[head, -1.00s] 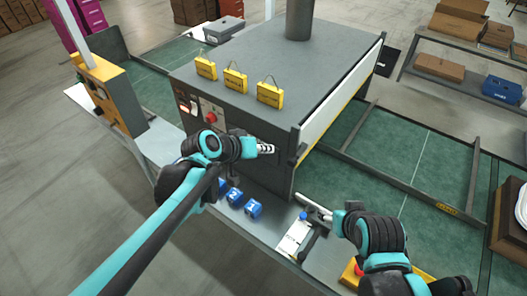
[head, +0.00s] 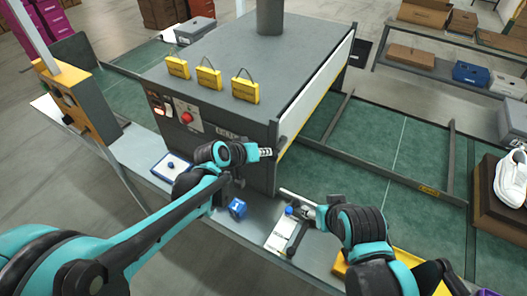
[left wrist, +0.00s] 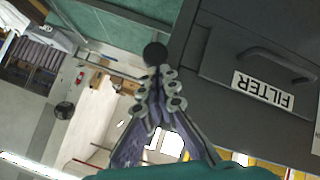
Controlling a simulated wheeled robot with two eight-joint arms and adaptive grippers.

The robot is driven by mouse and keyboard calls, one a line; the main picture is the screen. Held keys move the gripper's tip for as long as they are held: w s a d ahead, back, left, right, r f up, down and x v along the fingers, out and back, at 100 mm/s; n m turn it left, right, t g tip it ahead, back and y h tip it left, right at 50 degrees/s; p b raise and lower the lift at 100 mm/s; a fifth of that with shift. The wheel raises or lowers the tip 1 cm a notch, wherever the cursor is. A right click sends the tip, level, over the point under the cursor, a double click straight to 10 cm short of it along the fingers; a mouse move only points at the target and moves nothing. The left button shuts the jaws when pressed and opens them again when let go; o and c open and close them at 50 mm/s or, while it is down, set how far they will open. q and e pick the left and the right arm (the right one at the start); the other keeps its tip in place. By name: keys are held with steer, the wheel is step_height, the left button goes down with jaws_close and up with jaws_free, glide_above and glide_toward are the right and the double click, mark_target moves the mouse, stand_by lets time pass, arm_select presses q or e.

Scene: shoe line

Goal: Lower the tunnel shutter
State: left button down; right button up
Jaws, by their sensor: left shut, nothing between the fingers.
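The grey tunnel housing (head: 235,90) stands in the middle of the head view. A white panel with a yellow lower edge (head: 325,90), apparently the shutter, is on its right face and looks raised above the green belt. A dark handle (head: 283,143) is at the near corner; a black round knob (left wrist: 155,53) shows in the left wrist view. My left gripper (head: 266,152) is shut and empty, close to the handle. Its fingertips (left wrist: 160,75) appear just short of the knob; contact is unclear. My right gripper (head: 300,213) is spread open above the front ledge, apparently empty.
The housing front has a red button (head: 187,117). Yellow tags (head: 208,77) stand on its top. The green belt (head: 385,140) is clear on the right; a white shoe (head: 511,178) is at far right.

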arm_select(q)
step_height(320, 180, down, 21)
steer(key=b, duration=1.5)
steer(key=shift+b, duration=0.35)
steer(key=shift+r, duration=0.15)
